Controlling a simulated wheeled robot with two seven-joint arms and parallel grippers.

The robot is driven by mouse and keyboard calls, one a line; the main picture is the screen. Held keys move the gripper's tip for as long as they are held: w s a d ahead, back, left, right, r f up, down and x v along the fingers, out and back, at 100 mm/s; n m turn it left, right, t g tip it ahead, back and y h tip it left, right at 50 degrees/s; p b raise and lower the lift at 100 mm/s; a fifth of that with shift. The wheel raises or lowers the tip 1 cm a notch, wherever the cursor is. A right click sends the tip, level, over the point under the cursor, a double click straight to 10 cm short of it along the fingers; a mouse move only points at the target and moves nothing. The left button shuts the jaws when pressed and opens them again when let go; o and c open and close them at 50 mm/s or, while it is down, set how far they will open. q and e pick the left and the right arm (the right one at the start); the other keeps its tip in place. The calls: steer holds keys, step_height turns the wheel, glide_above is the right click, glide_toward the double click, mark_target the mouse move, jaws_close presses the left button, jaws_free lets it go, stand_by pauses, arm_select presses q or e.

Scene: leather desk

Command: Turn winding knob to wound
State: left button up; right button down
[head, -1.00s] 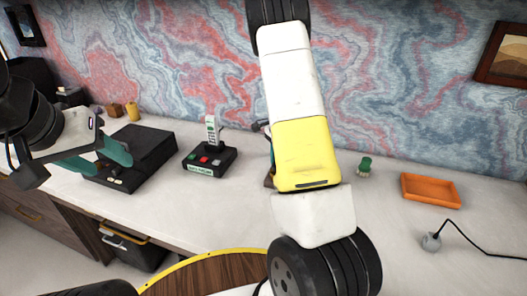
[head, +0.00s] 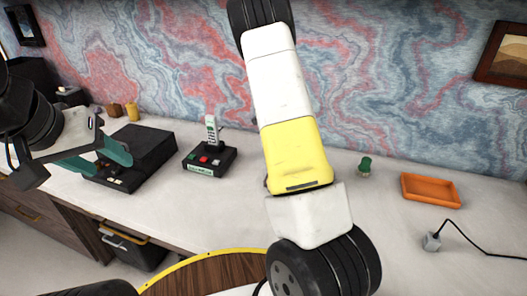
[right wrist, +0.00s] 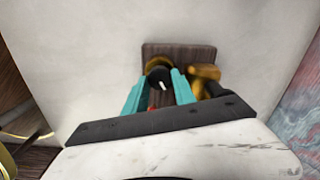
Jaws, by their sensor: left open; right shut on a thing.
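In the right wrist view, a black winding knob (right wrist: 158,76) with a white pointer mark sits in front of a dark wooden base (right wrist: 195,52). The teal fingers of my right gripper (right wrist: 161,88) are on both sides of the knob, shut on it. A brass-coloured part (right wrist: 206,72) stands just right of the fingers. In the head view my right arm hides the knob, its base and the right gripper. My left gripper (head: 113,167) is open and empty at the left, over the front part of a black box.
The black box (head: 150,150) and a cordless phone on a black base (head: 209,160) stand on the left of the desk. A green-topped object (head: 365,165), an orange tray (head: 431,190) and a grey plug with a cable (head: 432,242) lie at the right. Bare desk lies between.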

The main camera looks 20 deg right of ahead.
steer(key=shift+w, duration=0.1)
steer(key=c, duration=1)
jaws_free()
steer(key=shift+c, duration=0.2)
